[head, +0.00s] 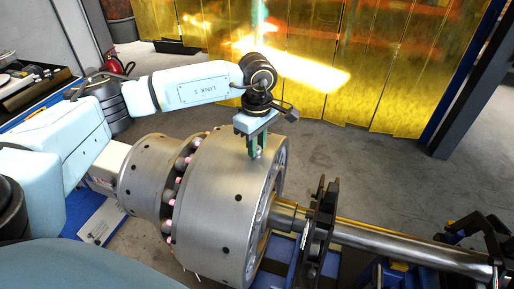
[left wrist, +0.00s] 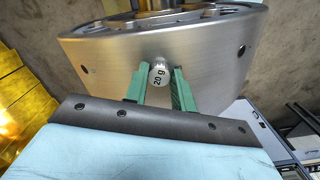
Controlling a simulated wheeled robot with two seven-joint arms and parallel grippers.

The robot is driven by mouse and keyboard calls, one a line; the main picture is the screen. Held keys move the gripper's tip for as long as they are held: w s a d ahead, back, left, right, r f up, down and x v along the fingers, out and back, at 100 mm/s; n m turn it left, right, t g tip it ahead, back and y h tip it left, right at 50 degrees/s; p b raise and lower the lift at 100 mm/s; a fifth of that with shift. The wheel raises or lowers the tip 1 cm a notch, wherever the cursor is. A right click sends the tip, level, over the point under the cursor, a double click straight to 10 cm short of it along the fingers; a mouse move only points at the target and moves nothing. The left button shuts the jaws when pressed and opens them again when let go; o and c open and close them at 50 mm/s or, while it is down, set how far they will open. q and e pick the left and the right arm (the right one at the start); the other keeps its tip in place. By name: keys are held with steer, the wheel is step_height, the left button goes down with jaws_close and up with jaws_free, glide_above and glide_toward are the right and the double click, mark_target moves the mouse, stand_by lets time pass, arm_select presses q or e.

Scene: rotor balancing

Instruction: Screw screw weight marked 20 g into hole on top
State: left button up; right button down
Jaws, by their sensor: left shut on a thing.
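The screw weight (left wrist: 158,75) is a small silver cylinder marked "20 g", held between the green fingertips of my left gripper (left wrist: 156,86). In the head view my left gripper (head: 255,150) reaches down to the top of the large steel rotor drum (head: 212,215), near its right rim. The weight is against or just above the drum's curved surface; I cannot tell how deep it sits, and the hole under it is hidden. Other dark holes show on the drum (left wrist: 215,60) in the left wrist view. My right gripper is not in view.
A steel shaft (head: 400,247) runs right from the drum, past a dark upright bracket (head: 318,225). A smaller steel drum (head: 145,175) is at left. Yellow curtains (head: 380,75) hang behind; a red extinguisher (head: 118,66) stands back left. The floor behind the rotor is clear.

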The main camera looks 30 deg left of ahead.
arm_select(q)
steer(key=m+b, duration=0.1)
steer(key=m, duration=0.1)
steer(key=m+b, duration=0.1)
steer(key=m, duration=0.2)
steer(key=shift+s+a+f, duration=0.1)
steer(key=shift+f, duration=0.1)
steer(key=m+b, duration=0.2)
steer(key=m, duration=0.3)
steer(key=shift+m, duration=0.3)
steer(key=o, duration=1.1)
steer(key=shift+r, duration=0.15)
steer(key=shift+c, duration=1.1)
steer(key=shift+r+p, duration=1.7)
steer(key=shift+r, duration=1.4)
steer(key=shift+f, duration=0.1)
